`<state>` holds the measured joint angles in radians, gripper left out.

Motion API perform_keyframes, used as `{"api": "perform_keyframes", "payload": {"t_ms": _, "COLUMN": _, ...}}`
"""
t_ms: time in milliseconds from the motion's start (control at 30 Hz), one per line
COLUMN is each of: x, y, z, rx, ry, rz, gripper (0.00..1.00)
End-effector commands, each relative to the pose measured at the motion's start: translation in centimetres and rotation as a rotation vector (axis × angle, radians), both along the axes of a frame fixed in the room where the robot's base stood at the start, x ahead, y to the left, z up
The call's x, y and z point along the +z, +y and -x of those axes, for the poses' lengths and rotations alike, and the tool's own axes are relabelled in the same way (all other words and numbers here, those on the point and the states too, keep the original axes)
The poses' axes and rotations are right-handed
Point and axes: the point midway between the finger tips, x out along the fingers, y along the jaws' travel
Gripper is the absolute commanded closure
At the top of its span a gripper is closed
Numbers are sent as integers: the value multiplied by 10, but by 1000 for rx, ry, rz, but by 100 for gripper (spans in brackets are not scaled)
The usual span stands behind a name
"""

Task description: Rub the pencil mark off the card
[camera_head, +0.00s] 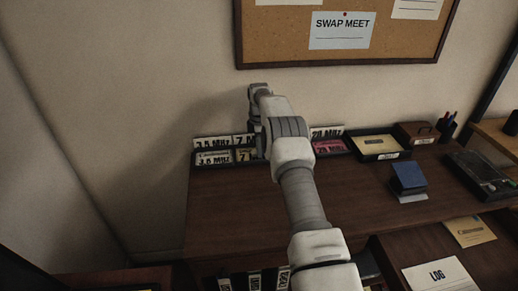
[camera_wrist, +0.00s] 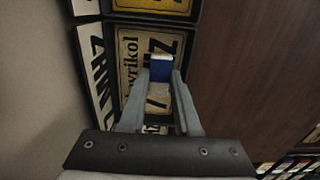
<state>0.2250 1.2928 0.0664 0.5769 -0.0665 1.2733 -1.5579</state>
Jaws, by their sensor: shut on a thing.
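My gripper (camera_wrist: 161,76) is shut on a small block with a blue sleeve (camera_wrist: 160,68), which looks like an eraser; a pale part of it shows between the fingers. Below it in the wrist view is a beige card (camera_wrist: 130,72) with a large black 7, MHz lettering and a smaller name line. The block is over this card; I cannot tell whether it touches. No pencil mark can be made out. In the head view the beige card (camera_head: 245,155) shows just left of my wrist, and my arm hides the gripper's tips and the block.
White 3.5 MHz (camera_head: 212,143) and 28 MHz (camera_head: 327,133) signs stand along the wall. A pink card (camera_head: 329,146), a tray with a yellow card (camera_head: 377,145), a brown box (camera_head: 416,132) and a blue block (camera_head: 408,177) are to the right. The desk's front left is clear.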

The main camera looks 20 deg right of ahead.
Motion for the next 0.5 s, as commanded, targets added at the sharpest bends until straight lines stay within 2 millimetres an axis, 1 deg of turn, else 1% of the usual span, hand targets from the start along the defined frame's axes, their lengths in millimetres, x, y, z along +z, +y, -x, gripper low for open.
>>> {"api": "perform_keyframes", "payload": {"t_ms": 500, "x": -5, "y": 0, "z": 0, "rx": 0, "ry": 0, "rz": 0, "gripper": 100}}
